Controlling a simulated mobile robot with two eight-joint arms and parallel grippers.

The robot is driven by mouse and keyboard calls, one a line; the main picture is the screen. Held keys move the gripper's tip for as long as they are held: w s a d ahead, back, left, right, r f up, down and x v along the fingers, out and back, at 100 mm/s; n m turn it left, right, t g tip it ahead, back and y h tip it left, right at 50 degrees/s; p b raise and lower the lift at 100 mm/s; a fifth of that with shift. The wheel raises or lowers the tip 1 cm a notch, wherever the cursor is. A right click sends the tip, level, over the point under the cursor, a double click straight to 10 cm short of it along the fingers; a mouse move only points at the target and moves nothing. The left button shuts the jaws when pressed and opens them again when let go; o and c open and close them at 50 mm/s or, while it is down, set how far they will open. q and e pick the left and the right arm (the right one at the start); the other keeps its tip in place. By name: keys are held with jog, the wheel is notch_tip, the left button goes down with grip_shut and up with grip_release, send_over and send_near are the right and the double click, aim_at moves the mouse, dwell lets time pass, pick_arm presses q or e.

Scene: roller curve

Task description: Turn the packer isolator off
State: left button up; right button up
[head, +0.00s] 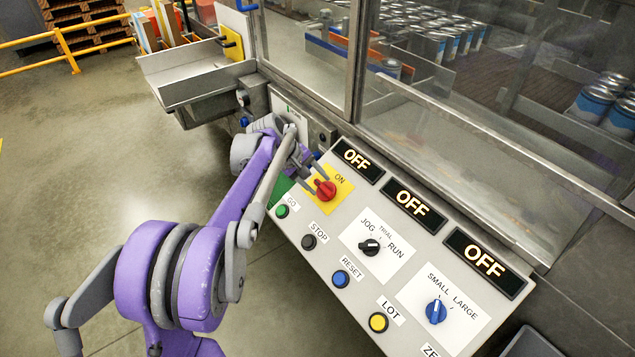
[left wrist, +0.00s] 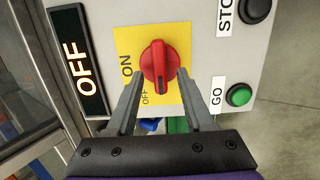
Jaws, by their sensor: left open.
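The red rotary isolator knob (head: 325,188) sits on a yellow plate (head: 338,196) marked ON and OFF, at the upper left of the sloping control panel. In the left wrist view the red knob (left wrist: 158,67) has its dark mark turned toward the OFF word. My left gripper (head: 316,185) is open, with one finger on each side of the knob's near edge; it also shows in the left wrist view (left wrist: 155,85). I cannot tell whether the fingers touch the knob. My right gripper is not in view.
The panel (head: 300,262) also has a green GO button (head: 282,211), a black STOP button (head: 308,242), a blue RESET button (head: 340,279), selectors and three lit OFF displays (head: 357,159). A glass guard with cans stands behind. Open floor lies left.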

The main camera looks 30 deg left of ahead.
pick_arm(q)
jog(key=v, duration=1)
jog(key=s+d+f+m+y+p, duration=0.25)
jog(key=s+d+m, duration=0.35)
jog(key=s+d, duration=0.65)
jog(key=s+d+f+m+p, duration=0.1)
jog(key=s+d+f+m, duration=0.2)
jog(key=s, duration=0.2)
jog(key=s+d+f+m+y+p, duration=0.1)
jog(key=s+d+f+m, duration=0.2)
jog(key=s, duration=0.3)
jog(key=shift+s+d+f+m, duration=0.2)
jog(key=shift+s+d+m, duration=0.05)
jog(key=shift+d+m, duration=0.35)
jog(key=shift+d, duration=0.1)
